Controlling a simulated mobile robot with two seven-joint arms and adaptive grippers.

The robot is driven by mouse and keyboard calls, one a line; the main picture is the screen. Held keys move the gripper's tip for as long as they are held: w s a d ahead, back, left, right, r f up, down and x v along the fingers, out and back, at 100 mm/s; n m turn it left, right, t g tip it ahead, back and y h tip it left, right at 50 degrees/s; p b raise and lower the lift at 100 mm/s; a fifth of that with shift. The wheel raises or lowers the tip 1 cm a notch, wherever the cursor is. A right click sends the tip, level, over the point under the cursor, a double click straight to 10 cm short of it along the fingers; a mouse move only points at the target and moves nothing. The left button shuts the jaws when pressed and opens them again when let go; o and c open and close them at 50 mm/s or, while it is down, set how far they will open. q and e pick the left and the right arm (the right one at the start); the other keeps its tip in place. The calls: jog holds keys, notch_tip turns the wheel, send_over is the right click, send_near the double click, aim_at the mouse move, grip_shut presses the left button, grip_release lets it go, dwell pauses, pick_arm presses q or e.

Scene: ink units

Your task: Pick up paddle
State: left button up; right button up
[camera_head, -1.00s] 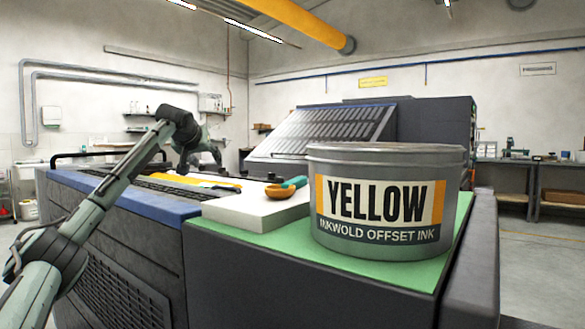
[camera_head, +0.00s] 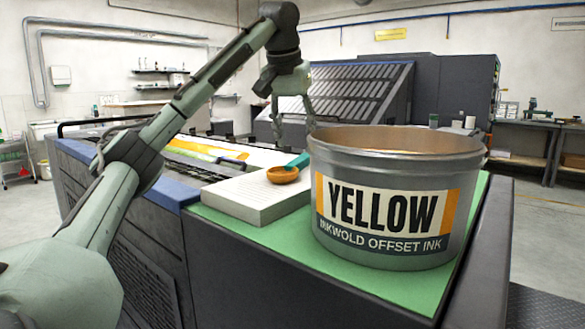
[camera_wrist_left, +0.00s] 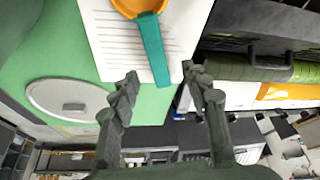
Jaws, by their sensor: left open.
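The paddle has an orange rounded head (camera_head: 283,174) and a teal handle (camera_head: 298,160). It lies on a white stack of sheets (camera_head: 255,203), its handle pointing to the back right. In the left wrist view the orange head (camera_wrist_left: 140,8) is cut by the top edge, and the teal handle (camera_wrist_left: 153,50) runs down toward the gap between my fingers. My left gripper (camera_head: 294,126) is open and empty, hanging above and beyond the handle, apart from it. Its fingers (camera_wrist_left: 160,76) show on either side of the handle's end. My right gripper is not in view.
A large grey tin labelled YELLOW (camera_head: 383,250) stands right of the stack on a green mat (camera_head: 290,255). A pale round disc (camera_wrist_left: 75,102) lies on green in the left wrist view. The press with its slatted cover (camera_head: 345,85) is behind.

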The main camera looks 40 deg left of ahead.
aim_at(300, 158)
pick_arm(q)
jog(key=shift+x, duration=2.45)
jog(key=shift+w+d, duration=0.1)
jog(key=shift+d, duration=0.05)
grip_shut()
